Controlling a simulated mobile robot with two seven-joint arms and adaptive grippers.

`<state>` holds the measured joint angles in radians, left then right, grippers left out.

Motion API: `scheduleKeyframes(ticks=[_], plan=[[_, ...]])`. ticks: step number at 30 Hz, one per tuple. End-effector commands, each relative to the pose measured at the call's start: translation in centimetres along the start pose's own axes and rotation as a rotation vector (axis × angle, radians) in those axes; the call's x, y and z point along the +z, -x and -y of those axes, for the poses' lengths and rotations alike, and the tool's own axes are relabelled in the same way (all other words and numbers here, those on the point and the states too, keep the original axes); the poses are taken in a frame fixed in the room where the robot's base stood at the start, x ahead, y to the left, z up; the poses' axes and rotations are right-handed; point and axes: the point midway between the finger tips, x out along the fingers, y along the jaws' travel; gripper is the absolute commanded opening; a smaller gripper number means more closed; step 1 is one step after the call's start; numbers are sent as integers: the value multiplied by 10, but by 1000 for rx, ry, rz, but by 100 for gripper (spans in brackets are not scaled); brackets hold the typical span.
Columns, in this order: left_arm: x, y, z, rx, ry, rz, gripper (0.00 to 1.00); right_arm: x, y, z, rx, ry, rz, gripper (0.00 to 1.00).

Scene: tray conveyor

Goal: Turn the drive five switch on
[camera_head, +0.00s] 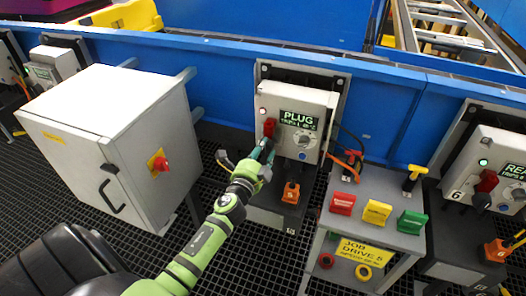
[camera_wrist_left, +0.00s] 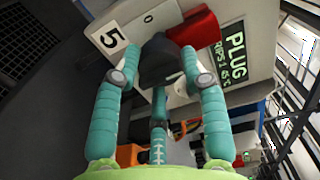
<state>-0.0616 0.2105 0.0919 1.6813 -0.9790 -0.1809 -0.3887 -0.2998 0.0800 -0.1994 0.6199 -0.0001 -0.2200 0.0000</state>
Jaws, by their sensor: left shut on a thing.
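The drive five box (camera_head: 318,101), light grey with a green-lit display reading PLUG, stands in the middle of the head view. A plate marked 5 (camera_wrist_left: 109,39) shows on it in the left wrist view. Its switch has a red part (camera_head: 269,127) and a black part (camera_wrist_left: 158,52); the red part also shows in the left wrist view (camera_wrist_left: 195,28). A 0 mark is beside it. My left gripper (camera_head: 262,150) is at the box's lower left, its teal fingers (camera_wrist_left: 160,78) shut around the black part. The fingers partly hide the switch. My right gripper is in neither view.
A grey cabinet (camera_head: 105,125) with a red knob stands left of my arm. Right is a stand (camera_head: 365,187) with red, yellow and green blocks and a JOB DRIVE 5 sign (camera_head: 363,253). An orange plug (camera_head: 291,193) sits below the box. Drive six (camera_head: 490,165) is far right.

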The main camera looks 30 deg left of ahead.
Motion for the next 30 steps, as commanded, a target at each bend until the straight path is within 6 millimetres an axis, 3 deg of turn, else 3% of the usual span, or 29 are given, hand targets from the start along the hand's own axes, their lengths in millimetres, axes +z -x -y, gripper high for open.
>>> scheduleKeyframes(ticks=[13,14,15,16,26,30], plan=[[5,0,0,2,-11,11,10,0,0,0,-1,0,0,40],[5,0,0,2,-11,11,47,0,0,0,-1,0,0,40],[5,0,0,1,-11,12,63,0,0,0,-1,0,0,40],[5,0,0,1,-11,11,66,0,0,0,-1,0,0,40],[2,1,1,-1,-8,4,66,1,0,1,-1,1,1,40],[1,13,-1,1,-8,3,66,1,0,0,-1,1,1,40]])
